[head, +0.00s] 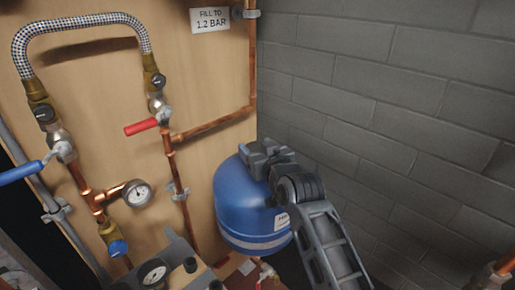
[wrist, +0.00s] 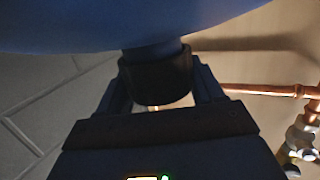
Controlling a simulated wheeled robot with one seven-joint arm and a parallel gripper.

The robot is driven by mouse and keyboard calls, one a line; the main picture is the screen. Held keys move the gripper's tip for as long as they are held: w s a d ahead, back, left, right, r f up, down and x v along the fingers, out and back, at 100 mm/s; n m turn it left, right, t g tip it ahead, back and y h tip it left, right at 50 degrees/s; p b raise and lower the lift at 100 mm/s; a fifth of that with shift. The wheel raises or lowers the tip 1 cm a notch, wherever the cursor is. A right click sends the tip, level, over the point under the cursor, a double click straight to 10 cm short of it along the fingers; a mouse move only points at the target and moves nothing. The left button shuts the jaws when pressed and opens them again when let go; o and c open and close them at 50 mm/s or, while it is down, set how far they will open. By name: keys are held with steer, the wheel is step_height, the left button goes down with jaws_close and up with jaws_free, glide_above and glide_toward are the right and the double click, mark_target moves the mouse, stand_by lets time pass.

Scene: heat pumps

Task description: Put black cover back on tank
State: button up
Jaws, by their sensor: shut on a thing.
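The blue tank (head: 238,215) with a white label stands against the wooden board in the head view. Its blue curved surface (wrist: 150,22) fills the top of the wrist view. My gripper (head: 262,155) is at the top of the tank, and my arm comes in from the lower right. In the wrist view my gripper (wrist: 157,75) is shut on the black cover (wrist: 155,78), a short dark cylinder between the two fingers. The cover is right by the tank's surface, at a dark narrower part. I cannot tell whether it is fully seated. My gripper hides it in the head view.
Copper pipes (head: 215,126) run along the wooden board (head: 215,75), with a red lever (head: 141,127), a blue lever (head: 22,172) and a gauge (head: 137,193). A grey block wall (head: 400,100) stands close on the right. A copper pipe (wrist: 270,90) also shows in the wrist view.

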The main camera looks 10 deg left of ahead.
steer(key=shift+r+p, duration=0.9)
steer(key=shift+r, duration=0.65)
steer(key=shift+r, duration=0.15)
steer(key=shift+f+b, duration=1.6)
steer(key=shift+f, duration=0.3)
stand_by(2.1)
steer(key=shift+s+f, duration=0.1)
steer(key=shift+f, duration=0.4)
steer(key=shift+r, duration=0.25)
steer(key=shift+r+p, duration=1.3)
steer(key=shift+r, duration=0.7)
